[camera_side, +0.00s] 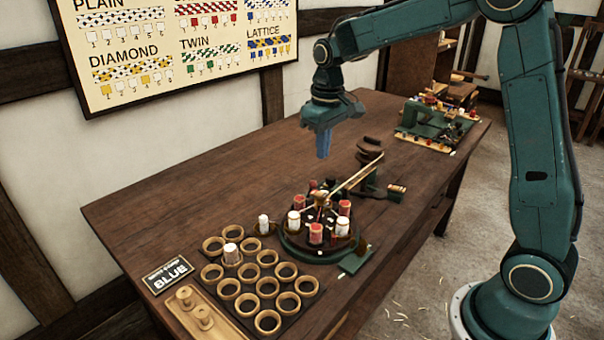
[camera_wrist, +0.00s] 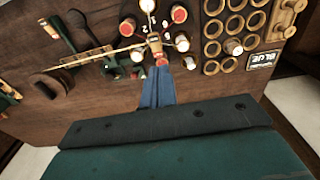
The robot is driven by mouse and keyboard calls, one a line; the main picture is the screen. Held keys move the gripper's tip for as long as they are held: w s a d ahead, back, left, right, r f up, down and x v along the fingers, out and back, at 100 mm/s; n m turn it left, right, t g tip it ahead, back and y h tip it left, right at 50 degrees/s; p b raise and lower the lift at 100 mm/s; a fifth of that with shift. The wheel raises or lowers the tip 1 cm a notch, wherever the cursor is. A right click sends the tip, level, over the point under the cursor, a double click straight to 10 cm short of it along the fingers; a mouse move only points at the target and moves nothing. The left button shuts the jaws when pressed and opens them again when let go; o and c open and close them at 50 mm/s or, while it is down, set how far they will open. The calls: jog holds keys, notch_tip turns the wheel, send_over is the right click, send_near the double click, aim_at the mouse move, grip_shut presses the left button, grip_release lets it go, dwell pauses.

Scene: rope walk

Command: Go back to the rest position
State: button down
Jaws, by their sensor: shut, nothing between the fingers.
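My gripper (camera_side: 323,146) hangs over the wooden table (camera_side: 180,200), pointing down, with its blue fingers together and nothing between them. It is clear of the tabletop, above and behind the braiding stand (camera_side: 316,250). The stand is round and dark and carries several red and white bobbins, with a tan cord (camera_side: 352,178) running up from its middle to the right. In the wrist view the shut blue fingers (camera_wrist: 162,70) appear just below the bobbins in the picture. The height of the fingers above the stand cannot be told from that view.
A rack of wooden rings (camera_side: 267,287) stands at the table's near left end, one ring holding a white bobbin (camera_side: 232,254). A BLUE sign (camera_side: 167,275) and a tray with pegs (camera_side: 200,315) lie beside it. A green device (camera_side: 437,122) stands far right. The left back tabletop is bare.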

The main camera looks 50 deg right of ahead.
jog(key=s+a+r+t, duration=0.1)
jog(key=s+a+r, duration=0.1)
jog(key=s+r, duration=0.3)
jog(key=s+a+r+t, duration=0.1)
jog(key=s+a+r, duration=0.15)
jog(key=s, duration=0.55)
jog(key=s+a+f+t, duration=0.1)
jog(key=s+t, duration=0.2)
jog(key=s, duration=1)
jog(key=shift+a, duration=0.2)
